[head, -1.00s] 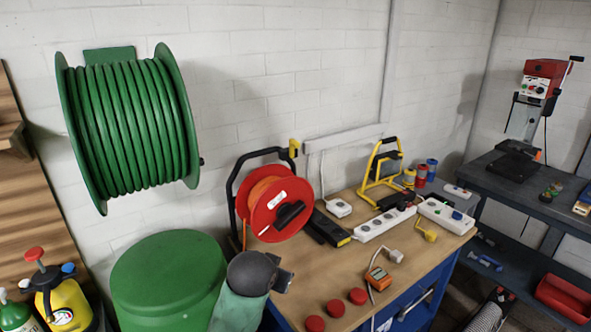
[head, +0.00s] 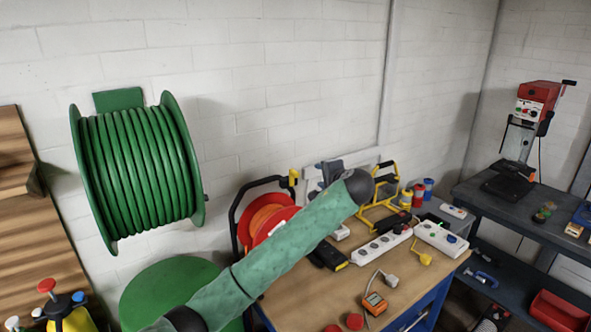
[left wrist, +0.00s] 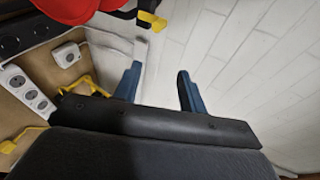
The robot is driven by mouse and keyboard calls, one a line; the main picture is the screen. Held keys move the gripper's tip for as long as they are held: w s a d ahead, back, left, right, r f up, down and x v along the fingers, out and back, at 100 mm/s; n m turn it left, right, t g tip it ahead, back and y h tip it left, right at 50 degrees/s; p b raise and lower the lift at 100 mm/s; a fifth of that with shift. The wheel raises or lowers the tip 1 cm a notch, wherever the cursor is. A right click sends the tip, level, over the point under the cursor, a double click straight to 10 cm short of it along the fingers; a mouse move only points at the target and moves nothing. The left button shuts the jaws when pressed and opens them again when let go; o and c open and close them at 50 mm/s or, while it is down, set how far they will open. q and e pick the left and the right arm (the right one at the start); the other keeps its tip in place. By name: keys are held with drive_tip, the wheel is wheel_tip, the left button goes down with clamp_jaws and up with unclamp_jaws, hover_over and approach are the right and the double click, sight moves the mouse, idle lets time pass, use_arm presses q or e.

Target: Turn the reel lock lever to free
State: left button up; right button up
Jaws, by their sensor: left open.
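The red cable reel (head: 268,222) stands in its black frame (head: 236,210) on the bench; my left arm covers much of its face. A small yellow lever-like piece (head: 293,178) sits at the frame's upper right corner. It also shows at the top of the left wrist view (left wrist: 152,20), beside the red reel (left wrist: 75,8). I cannot tell its setting. My left gripper (head: 328,172) is beyond the wrist, just right of the yellow piece and apart from it. In the left wrist view its blue fingers (left wrist: 158,88) are open and empty. My right gripper is out of view.
The wooden bench (head: 395,270) holds white power strips (head: 382,244), a yellow stand (head: 385,200) and an orange meter (head: 374,303). A green hose reel (head: 135,170) hangs on the white wall at left.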

sight(297, 174)
use_arm(q)
drive_tip(key=w+a+f+m+y, duration=0.1)
drive_tip(key=w+f+m, duration=0.1)
drive_tip(key=w+m, duration=0.1)
drive_tip(key=w+a+f+m+y+p, duration=0.1)
drive_tip(key=w+a+m+y, duration=0.1)
drive_tip(key=m, duration=0.3)
drive_tip(key=w+a+f+m+t+y+p, duration=0.1)
drive_tip(key=w+a+f+m+y, duration=0.1)
drive_tip(key=w+m, duration=0.2)
drive_tip(key=shift+a+f+m, duration=0.1)
drive_tip(key=shift+f+m, duration=0.25)
drive_tip(key=shift+m, duration=0.25)
drive_tip(key=p+x, duration=0.2)
drive_tip(key=x, duration=0.2)
drive_tip(key=shift+w+a, duration=0.1)
drive_tip(key=shift+w, duration=0.1)
drive_tip(key=shift+w+a+f+p, duration=0.2)
drive_tip(key=shift+w+a+p, duration=0.05)
drive_tip(key=shift+w+p, duration=0.1)
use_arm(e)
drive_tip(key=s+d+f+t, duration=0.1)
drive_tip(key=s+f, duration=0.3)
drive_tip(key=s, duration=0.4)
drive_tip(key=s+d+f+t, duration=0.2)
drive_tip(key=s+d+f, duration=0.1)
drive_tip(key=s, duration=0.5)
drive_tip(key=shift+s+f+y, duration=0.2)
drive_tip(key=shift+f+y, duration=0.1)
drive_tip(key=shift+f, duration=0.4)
